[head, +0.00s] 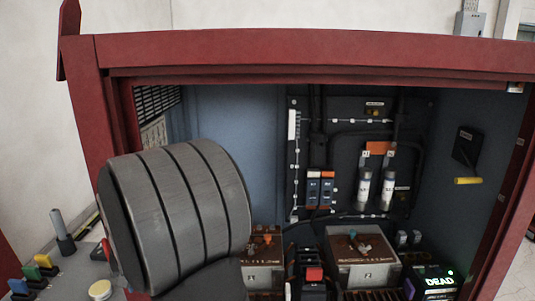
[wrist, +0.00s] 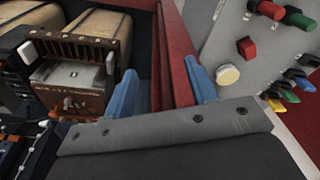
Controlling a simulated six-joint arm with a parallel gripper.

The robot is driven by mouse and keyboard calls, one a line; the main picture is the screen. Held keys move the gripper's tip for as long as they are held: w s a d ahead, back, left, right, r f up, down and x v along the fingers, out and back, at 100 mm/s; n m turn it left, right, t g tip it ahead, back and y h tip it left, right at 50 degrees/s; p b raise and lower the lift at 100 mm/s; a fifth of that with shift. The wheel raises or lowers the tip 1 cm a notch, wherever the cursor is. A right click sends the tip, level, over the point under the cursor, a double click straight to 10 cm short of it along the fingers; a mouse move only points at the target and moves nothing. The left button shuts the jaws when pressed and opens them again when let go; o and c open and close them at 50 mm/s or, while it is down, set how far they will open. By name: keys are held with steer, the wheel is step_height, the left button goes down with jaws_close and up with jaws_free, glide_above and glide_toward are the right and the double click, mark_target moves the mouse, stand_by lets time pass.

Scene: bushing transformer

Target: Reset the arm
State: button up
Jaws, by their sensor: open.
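My gripper (wrist: 162,90) shows in the wrist view with its two blue fingers spread apart and nothing between them. It is over the red cabinet edge (wrist: 178,60), with the cabinet inside to the left and the control panel to the right. In the head view a large grey ribbed cylinder, part of my arm, covers the cabinet's left front, and the gripper itself is hidden.
The red cabinet frame (head: 300,48) surrounds an open blue interior. Inside are a brown-topped transformer block (head: 362,245), two white-grey bushings (head: 376,188) and a yellow handle (head: 468,181). The grey control panel (wrist: 232,45) carries coloured knobs and buttons.

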steer(key=w+d+m, duration=0.2)
steer(key=w+d, duration=0.1)
steer(key=w, duration=0.7)
steer(key=shift+w+d+r, duration=0.35)
steer(key=shift+w+r, duration=0.05)
steer(key=shift+r, duration=0.05)
